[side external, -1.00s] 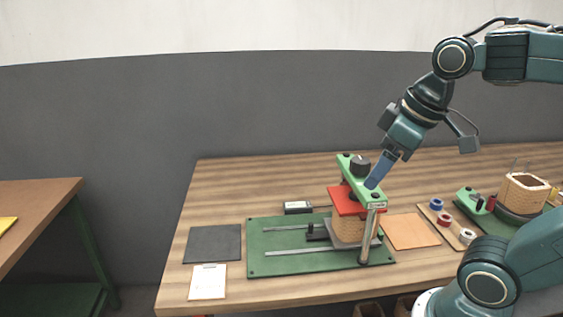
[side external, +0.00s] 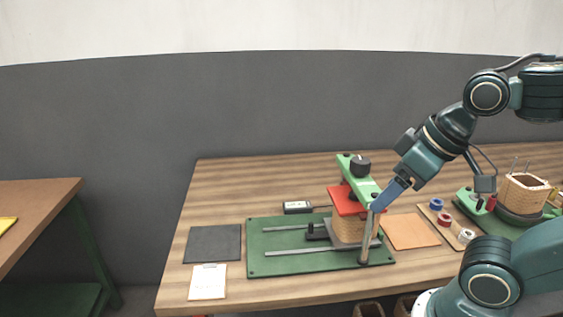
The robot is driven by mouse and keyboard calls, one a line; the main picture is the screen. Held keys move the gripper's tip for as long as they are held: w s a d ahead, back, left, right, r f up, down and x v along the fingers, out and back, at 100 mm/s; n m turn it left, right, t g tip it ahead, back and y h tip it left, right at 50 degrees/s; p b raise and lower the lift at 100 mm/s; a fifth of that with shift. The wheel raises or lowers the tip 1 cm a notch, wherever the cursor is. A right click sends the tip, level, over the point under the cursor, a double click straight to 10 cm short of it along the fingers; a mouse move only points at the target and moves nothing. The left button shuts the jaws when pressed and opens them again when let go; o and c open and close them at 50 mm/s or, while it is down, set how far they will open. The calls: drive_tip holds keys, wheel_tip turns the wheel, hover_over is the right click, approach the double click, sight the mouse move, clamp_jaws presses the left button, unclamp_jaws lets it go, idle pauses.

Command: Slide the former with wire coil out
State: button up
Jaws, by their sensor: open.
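The former with wire coil (side external: 349,230) is a tan block standing on the green fixture plate (side external: 290,262). A red pad (side external: 345,200) lies on top of it. A green clamp bar (side external: 362,181) with a black knob (side external: 360,166) crosses above the pad, and a metal post (side external: 367,240) stands at its near end. My gripper (side external: 378,209) is open, its blue fingers angled down at the bar's near end by the top of the post. I cannot tell whether they touch it. The far side of the former is hidden.
Two metal rails (side external: 310,251) run along the plate left of the former, with a black block (side external: 316,232) between them. An orange mat (side external: 411,231), a board of tape rolls (side external: 444,219) and another wound coil (side external: 524,192) are on the right. A dark mat (side external: 213,243) lies left.

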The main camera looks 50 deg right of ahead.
drive_tip(key=shift+w, duration=0.1)
drive_tip(key=c, duration=0.6)
drive_tip(key=shift+o, duration=0.2)
drive_tip(key=g, duration=0.8)
hover_over(311, 222)
drive_tip(key=a, duration=0.3)
drive_tip(key=w+x, duration=0.1)
drive_tip(key=x, duration=0.4)
drive_tip(key=w+d+f+g, duration=0.2)
drive_tip(key=w+f, duration=0.3)
drive_tip(key=f, duration=0.3)
drive_tip(key=shift+d+f, duration=0.3)
drive_tip(key=shift+d, duration=0.1)
drive_tip(key=shift+f, duration=0.2)
drive_tip(key=x, duration=1.3)
drive_tip(key=shift+s+f, duration=0.15)
